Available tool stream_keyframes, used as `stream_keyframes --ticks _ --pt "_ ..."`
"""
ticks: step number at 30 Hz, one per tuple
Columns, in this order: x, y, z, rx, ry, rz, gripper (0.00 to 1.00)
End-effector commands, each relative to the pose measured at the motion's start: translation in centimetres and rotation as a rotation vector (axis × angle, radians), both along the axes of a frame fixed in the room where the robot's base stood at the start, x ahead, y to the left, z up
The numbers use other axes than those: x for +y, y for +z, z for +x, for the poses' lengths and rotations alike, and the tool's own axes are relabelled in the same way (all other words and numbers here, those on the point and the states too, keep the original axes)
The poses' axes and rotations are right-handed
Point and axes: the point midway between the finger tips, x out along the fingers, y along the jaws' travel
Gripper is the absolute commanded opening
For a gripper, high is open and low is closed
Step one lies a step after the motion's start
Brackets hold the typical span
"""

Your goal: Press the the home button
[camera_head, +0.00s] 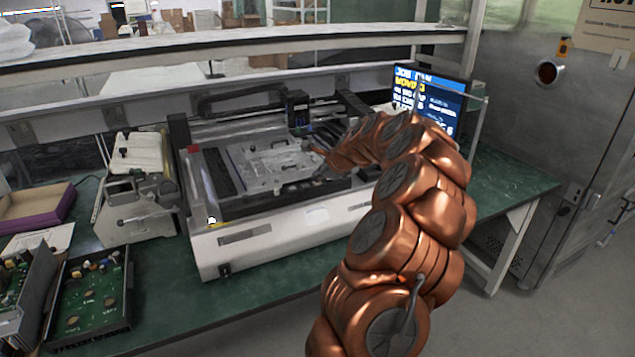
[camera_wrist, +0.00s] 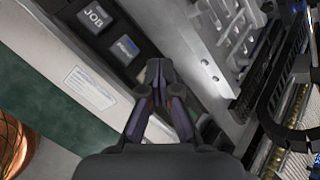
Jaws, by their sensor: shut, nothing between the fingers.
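No button marked home can be read; the strip beyond the second button is partly hidden by my fingers. My gripper (camera_wrist: 158,68) is shut and empty, its tips just right of the blue-lettered button along the strip. I cannot tell whether the tips touch the panel. In the head view, my gripper (camera_head: 318,172) is over the front part of the white machine (camera_head: 250,243).
A lit screen (camera_head: 429,95) stands behind my arm. A grey device (camera_head: 136,205) and a tray with a green circuit board (camera_head: 88,300) are at left on the green bench (camera_head: 175,310). A metal cabinet (camera_head: 540,140) stands at right. A shelf edge (camera_head: 240,46) runs above the machine.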

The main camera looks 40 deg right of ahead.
Motion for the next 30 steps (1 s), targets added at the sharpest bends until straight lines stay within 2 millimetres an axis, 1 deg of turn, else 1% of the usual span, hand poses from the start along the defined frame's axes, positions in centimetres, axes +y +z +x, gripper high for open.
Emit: stream_keyframes --ticks 7,20,23,30 --pt "0.0 1.3 0.0 0.000 0.000 0.000 0.00" --pt "0.0 1.5 0.0 0.000 0.000 0.000 0.00" --pt "0.0 2.0 0.0 0.000 0.001 -0.001 0.00" --pt "0.0 4.0 0.0 -0.001 0.000 -0.001 0.00"
